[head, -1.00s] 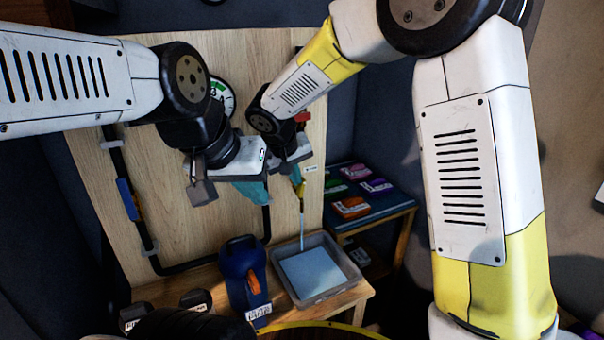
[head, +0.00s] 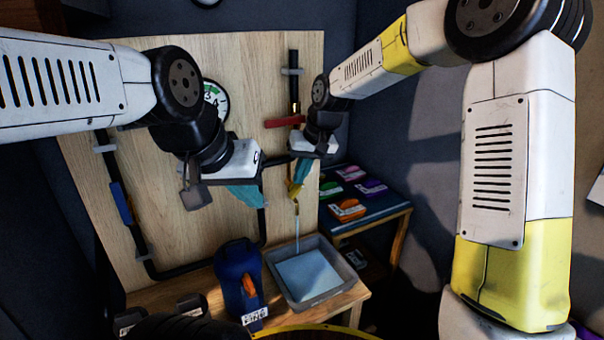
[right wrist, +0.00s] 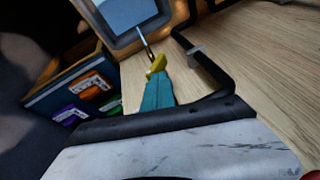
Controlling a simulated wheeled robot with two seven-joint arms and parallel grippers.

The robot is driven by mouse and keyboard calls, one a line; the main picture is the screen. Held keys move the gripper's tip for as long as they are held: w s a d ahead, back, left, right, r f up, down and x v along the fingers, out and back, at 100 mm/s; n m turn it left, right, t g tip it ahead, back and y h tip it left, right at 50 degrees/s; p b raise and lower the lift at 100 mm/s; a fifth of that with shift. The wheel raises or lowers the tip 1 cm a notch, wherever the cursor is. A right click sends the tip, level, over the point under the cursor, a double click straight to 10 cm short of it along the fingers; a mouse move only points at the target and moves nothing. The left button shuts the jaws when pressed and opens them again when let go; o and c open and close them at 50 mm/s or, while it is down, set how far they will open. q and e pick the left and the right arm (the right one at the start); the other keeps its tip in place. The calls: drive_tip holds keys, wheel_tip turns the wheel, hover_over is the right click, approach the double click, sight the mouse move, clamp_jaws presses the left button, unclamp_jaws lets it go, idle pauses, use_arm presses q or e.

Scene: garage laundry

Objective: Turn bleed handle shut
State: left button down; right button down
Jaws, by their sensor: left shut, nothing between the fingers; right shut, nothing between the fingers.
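The yellow bleed handle (head: 295,189) is low on the pipework of the wooden board. A thin stream (head: 298,232) runs down from its outlet into the grey tray (head: 349,283). My right gripper (head: 300,172) has teal fingers, shut and empty, just above the yellow handle. In the right wrist view the fingertips (right wrist: 157,80) meet the yellow handle (right wrist: 155,65) in the picture; I cannot tell whether they touch. They partly cover the handle, so its angle is unclear. My left gripper (head: 248,195) is shut and empty in front of the board, left of the handle.
A red lever (head: 285,122) is on the pipe above. A round gauge (head: 214,98) is partly behind my left arm. A blue container (head: 232,272) stands beside the tray. A low side table (head: 377,222) holds several coloured items at right. Black pipe (head: 180,269) runs along the board.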

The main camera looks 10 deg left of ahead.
drive_tip(key=d+g+y, duration=0.1)
drive_tip(key=y, duration=0.1)
drive_tip(key=w+f+g+y, duration=0.1)
drive_tip(key=y, duration=0.1)
drive_tip(key=d+m+g+y, duration=0.1)
drive_tip(key=y, duration=0.1)
drive_tip(key=shift+w+d+f, duration=0.3)
drive_tip(key=shift+w, duration=0.05)
drive_tip(key=shift+w+d+f, duration=0.1)
drive_tip(key=shift+d+f, duration=0.1)
idle(0.4)
drive_tip(key=shift+a, duration=0.1)
